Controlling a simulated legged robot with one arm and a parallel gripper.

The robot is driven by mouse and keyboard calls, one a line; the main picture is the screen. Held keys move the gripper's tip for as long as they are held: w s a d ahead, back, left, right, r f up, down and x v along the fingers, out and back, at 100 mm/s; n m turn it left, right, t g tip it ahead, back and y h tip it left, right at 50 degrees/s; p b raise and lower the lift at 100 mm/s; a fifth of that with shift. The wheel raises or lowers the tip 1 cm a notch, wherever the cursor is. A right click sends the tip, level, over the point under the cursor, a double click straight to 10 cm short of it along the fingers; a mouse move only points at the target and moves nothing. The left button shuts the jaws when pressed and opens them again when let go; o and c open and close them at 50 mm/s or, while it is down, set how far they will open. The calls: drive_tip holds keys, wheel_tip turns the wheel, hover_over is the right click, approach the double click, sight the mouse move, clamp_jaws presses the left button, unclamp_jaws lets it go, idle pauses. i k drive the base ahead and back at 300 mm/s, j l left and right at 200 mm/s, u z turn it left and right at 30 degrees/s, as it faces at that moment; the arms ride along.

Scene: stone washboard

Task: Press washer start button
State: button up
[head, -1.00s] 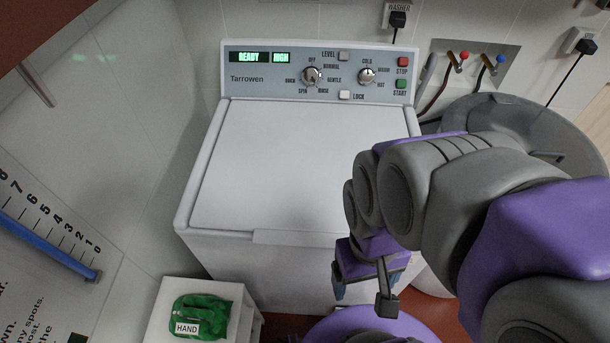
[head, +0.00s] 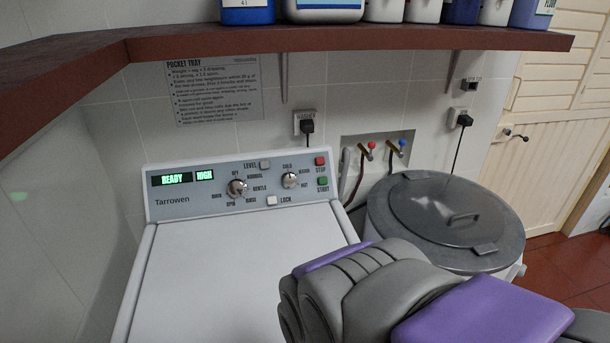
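The white washer (head: 205,280) stands ahead with its lid shut. Its control panel (head: 240,188) runs along the back edge. The green START button (head: 323,182) is at the panel's right end, just under the red STOP button (head: 320,161). The display (head: 182,178) reads READY and HIGH. My purple and grey arm covers the lower right of the view, in front of the washer's right side. My gripper is below the frame or hidden behind the arm.
A grey-lidded bin (head: 450,215) stands right of the washer. Taps with red and blue handles (head: 387,148) sit in a wall recess. A brown shelf (head: 330,46) with bottles hangs above the panel. A pale door (head: 540,170) is at the right.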

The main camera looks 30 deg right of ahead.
sight(322, 180)
drive_tip(key=k+l+u, duration=0.25)
drive_tip(key=l, duration=0.25)
drive_tip(key=k+l+u, duration=0.25)
drive_tip(key=k+l, duration=0.1)
drive_tip(key=l, duration=0.05)
